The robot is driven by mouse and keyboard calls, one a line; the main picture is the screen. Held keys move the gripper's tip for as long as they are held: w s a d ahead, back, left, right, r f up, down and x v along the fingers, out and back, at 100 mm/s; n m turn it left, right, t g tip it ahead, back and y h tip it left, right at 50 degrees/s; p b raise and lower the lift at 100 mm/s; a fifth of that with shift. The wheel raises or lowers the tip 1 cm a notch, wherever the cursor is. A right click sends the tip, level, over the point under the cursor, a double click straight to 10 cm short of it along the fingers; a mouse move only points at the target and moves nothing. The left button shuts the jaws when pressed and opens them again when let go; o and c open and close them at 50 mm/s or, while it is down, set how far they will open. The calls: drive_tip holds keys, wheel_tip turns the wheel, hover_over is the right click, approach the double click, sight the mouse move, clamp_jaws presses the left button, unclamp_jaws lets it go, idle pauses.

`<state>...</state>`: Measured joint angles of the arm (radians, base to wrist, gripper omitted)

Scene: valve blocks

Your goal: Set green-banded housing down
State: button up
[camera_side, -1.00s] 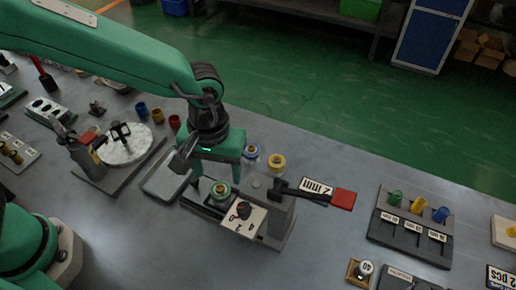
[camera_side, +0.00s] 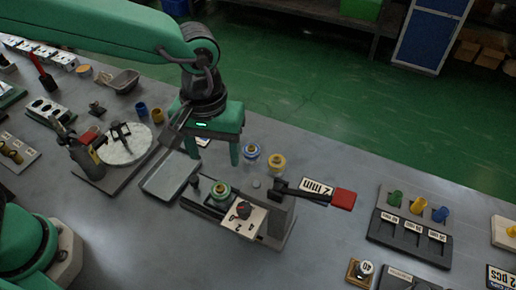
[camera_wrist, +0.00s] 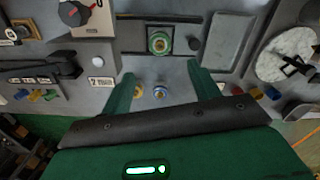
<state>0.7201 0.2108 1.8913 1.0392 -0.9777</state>
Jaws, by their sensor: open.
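The green-banded housing (camera_side: 220,189) stands upright in the seat of the dark clamp fixture (camera_side: 272,226). In the wrist view the housing (camera_wrist: 159,43) shows as a green ring with a brass centre, ahead of the fingers and between their lines. My gripper (camera_side: 214,158) is open and empty, raised behind the housing and clear of it. In the wrist view the two green fingers of my gripper (camera_wrist: 164,84) are spread wide, with nothing held. The blue-banded housing (camera_side: 251,153) and yellow-banded housing (camera_side: 277,162) stand on the table near the right finger.
A lever with a red handle (camera_side: 343,199) reaches right from the fixture. A numbered panel with a dark knob (camera_side: 243,210) is at its front. A grey tray (camera_side: 168,178) lies left of it, near a round white disc (camera_side: 124,146). Bare table lies at the front.

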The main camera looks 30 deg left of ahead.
drive_tip(key=a+r+m+t+h, duration=0.1)
drive_tip(key=a+r, duration=0.2)
drive_tip(key=a, duration=0.4)
drive_tip(key=a+r+t, duration=0.1)
drive_tip(key=a+r, duration=0.3)
drive_tip(key=a, duration=0.3)
drive_tip(key=s+a+t, duration=0.1)
drive_tip(key=s+a, duration=0.1)
drive_tip(key=a, duration=0.2)
drive_tip(key=s+a+r+m+t, duration=0.1)
drive_tip(key=s+a, duration=0.2)
drive_tip(key=a, duration=0.1)
drive_tip(key=s+a+t+y, duration=0.1)
drive_tip(key=s+a, duration=0.1)
drive_tip(key=a, duration=0.2)
drive_tip(key=shift+s+a+r+m, duration=0.15)
drive_tip(key=shift+s+m, duration=0.15)
drive_tip(key=shift+m, duration=0.1)
drive_tip(key=shift+s+a+t, duration=0.3)
